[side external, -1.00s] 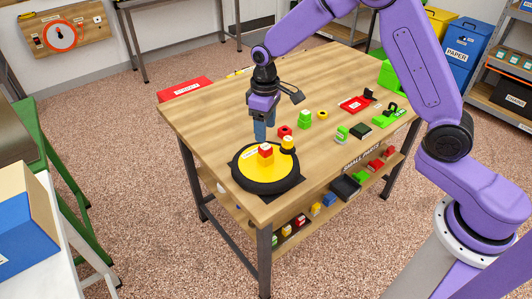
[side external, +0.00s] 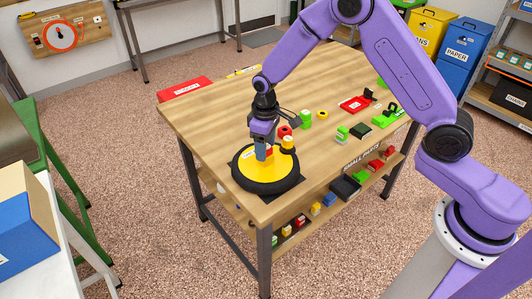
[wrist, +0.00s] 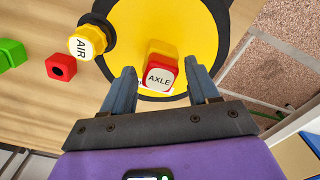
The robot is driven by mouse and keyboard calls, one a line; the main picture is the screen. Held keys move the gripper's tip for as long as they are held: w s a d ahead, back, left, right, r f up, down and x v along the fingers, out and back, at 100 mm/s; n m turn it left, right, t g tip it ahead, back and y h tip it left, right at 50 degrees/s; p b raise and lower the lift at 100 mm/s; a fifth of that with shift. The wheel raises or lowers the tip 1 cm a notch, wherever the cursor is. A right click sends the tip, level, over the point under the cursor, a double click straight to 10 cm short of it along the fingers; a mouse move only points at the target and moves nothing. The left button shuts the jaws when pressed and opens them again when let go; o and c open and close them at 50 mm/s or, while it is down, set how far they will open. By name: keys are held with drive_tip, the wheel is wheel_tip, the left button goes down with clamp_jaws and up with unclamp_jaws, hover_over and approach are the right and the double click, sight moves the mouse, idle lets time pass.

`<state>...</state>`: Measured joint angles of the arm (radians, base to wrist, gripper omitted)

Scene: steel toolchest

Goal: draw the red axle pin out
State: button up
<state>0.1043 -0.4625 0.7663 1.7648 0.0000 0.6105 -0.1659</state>
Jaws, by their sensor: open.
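The axle pin (wrist: 160,76), red with a white top labelled AXLE, stands on a yellow hub at the middle of the yellow wheel disc (wrist: 204,25). The wheel's black tyre (side external: 268,187) lies flat near the table's front corner. My gripper (wrist: 161,72) is open, its blue fingers on either side of the pin in the wrist view. In the side view my gripper (side external: 264,153) is low over the hub and hides most of the pin.
A yellow AIR cap (wrist: 88,40) with a black collar stands at the wheel's rim. A red piece with a hole (wrist: 61,67) and a green piece (wrist: 12,53) lie beyond it. Red and green trays (side external: 355,104) are farther along the table.

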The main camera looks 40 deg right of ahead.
drive_tip(key=c, duration=0.9)
drive_tip(key=shift+r, duration=0.85)
drive_tip(key=shift+r, duration=1.7)
drive_tip(key=w+d, duration=0.3)
drive_tip(key=d, duration=0.2)
drive_tip(key=w+d, duration=0.3)
drive_tip(key=d, duration=0.2)
drive_tip(key=w+d, duration=0.3)
drive_tip(key=d, duration=0.2)
drive_tip(key=shift+d+r, duration=0.25)
drive_tip(key=shift+r, duration=0.1)
